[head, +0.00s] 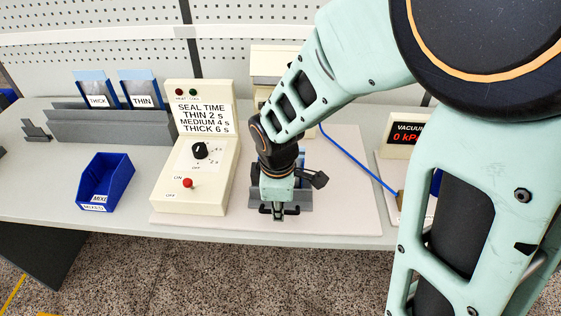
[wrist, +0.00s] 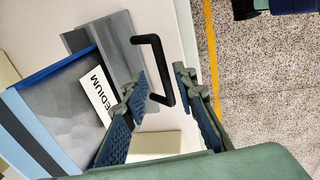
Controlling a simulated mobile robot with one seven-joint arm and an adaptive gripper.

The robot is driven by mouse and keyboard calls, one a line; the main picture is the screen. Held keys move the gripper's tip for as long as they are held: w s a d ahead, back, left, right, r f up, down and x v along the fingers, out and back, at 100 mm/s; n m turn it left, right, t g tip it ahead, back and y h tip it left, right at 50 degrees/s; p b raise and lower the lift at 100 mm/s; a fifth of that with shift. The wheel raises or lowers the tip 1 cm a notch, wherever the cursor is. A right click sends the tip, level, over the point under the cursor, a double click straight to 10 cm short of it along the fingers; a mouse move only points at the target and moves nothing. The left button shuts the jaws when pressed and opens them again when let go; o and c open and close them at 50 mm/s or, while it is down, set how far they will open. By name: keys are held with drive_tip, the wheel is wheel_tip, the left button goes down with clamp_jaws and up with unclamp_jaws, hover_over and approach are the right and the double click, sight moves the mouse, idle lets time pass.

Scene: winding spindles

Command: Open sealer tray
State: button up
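The sealer tray (wrist: 108,40) is grey and carries a black bar handle (wrist: 157,60) on its front, seen in the wrist view. My gripper (wrist: 160,72) is open, with one finger on each side of the handle's outer bar. I see a gap on both sides of the bar. In the head view my gripper (head: 278,211) points down at the front of the grey tray (head: 300,200), which it partly hides. A pouch labelled MEDIUM (wrist: 75,100) lies behind the tray front. The sealer body is mostly hidden by my arm in the head view.
The cream control box (head: 195,160) with a dial and red switch stands left of my gripper. A blue bin (head: 105,182) is further left. A vacuum readout (head: 404,134) and blue hose (head: 355,158) are on the right. The table edge and open floor (wrist: 265,80) lie in front.

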wheel_tip(320, 180, up, 8)
drive_tip(key=s, duration=0.1)
drive_tip(key=shift+s+f, duration=0.2)
drive_tip(key=shift+f, duration=0.05)
